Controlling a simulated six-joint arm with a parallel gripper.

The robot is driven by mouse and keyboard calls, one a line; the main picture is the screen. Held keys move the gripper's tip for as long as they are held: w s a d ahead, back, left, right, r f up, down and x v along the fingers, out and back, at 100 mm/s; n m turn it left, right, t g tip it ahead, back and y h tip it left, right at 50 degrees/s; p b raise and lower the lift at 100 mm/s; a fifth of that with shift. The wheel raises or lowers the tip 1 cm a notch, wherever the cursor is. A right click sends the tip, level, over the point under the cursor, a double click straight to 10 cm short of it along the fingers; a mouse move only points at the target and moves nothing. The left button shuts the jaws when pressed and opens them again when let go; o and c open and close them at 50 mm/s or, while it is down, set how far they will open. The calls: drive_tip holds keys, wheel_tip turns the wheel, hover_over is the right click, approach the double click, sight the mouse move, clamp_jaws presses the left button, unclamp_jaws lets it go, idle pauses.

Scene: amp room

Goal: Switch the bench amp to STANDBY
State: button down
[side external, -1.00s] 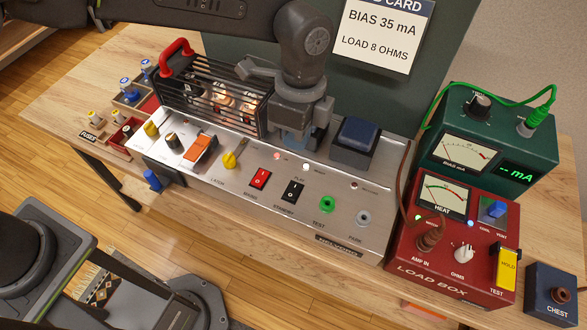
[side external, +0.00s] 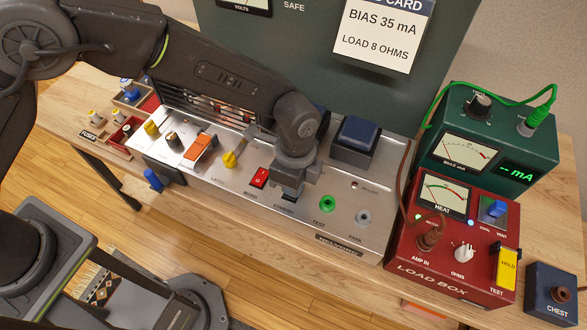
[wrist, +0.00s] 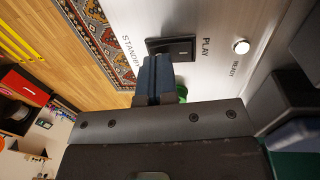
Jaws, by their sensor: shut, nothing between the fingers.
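The bench amp is the long metal panel (side external: 222,181) on the wooden bench. Its black PLAY/STANDBY rocker switch (wrist: 182,46) shows in the wrist view, with STANDBY lettered at its left end and PLAY at its right. My gripper (side external: 290,194) is shut and empty, right over this switch, and hides it in the side view. In the wrist view the shut blue-grey fingertips (wrist: 154,64) overlap the switch's STANDBY end. I cannot tell whether they touch it or which way the rocker is tipped.
A white READY lamp (wrist: 241,46) is near the switch. The red load box (side external: 452,245) stands farther right. My arm covers much of the tube cage.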

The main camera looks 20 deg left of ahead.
drive_tip(key=shift+f, duration=0.25)
drive_tip(key=shift+s+f, duration=0.2)
drive_tip(key=shift+f, duration=0.2)
drive_tip(key=shift+w+r, duration=0.2)
drive_tip(key=shift+w, duration=0.7)
drive_tip(key=shift+r, duration=0.1)
wheel_tip(320, 180, up, 14)
drive_tip(key=w, duration=0.1)
drive_tip(key=shift+w, duration=0.35)
